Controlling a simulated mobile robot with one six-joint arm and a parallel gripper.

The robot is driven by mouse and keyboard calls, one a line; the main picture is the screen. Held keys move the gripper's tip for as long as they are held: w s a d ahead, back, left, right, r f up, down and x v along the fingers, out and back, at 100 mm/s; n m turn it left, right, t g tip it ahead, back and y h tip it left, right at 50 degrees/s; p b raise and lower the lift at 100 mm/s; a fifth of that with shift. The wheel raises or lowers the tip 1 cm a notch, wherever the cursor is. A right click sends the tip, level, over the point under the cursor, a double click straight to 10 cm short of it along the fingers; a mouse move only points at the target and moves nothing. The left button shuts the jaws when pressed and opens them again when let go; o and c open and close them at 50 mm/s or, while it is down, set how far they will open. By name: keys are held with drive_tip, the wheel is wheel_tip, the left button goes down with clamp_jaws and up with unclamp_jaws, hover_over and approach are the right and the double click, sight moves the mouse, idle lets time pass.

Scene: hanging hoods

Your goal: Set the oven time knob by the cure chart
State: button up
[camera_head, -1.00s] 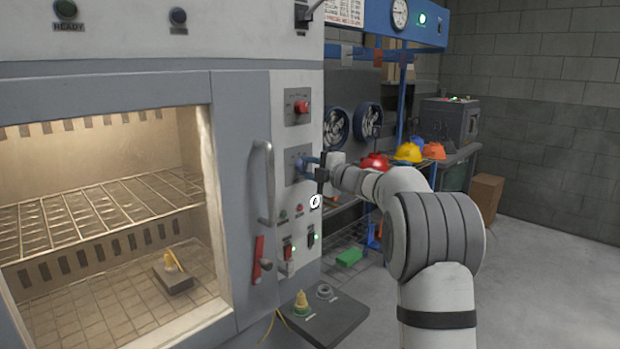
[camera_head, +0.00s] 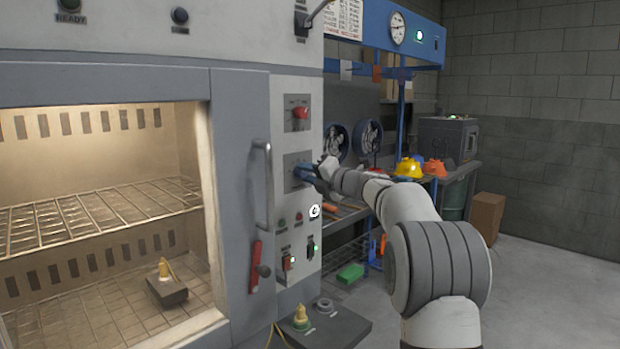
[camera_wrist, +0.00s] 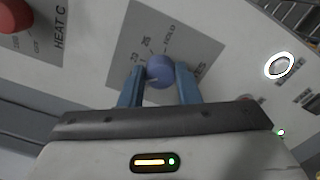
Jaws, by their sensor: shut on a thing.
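The blue time knob (camera_wrist: 160,70) sits on a grey dial plate (camera_wrist: 188,40) marked 23, 25 and HOLD in the wrist view; part of the lettering is hidden. My gripper (camera_wrist: 160,82) has its two blue fingers on either side of the knob, shut on it. In the head view my gripper (camera_head: 308,173) reaches the lower dial plate (camera_head: 294,158) on the oven's front panel. The knob's pointer direction is not clear. The cure chart (camera_head: 343,18) hangs at the top, partly cut off, its text too small to read.
The red heat knob (camera_head: 300,113) is just above on the panel. A door handle (camera_head: 262,185) stands out to the left, and switches (camera_head: 289,262) sit below. A bench with yellow (camera_head: 408,168) and orange hoods (camera_head: 434,168) is behind my arm. Open floor lies right.

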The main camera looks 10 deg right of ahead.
idle(0.4)
drive_tip(key=o, duration=1)
drive_tip(key=shift+c, duration=0.2)
drive_tip(key=v, duration=0.8)
drive_tip(key=shift+w, duration=0.1)
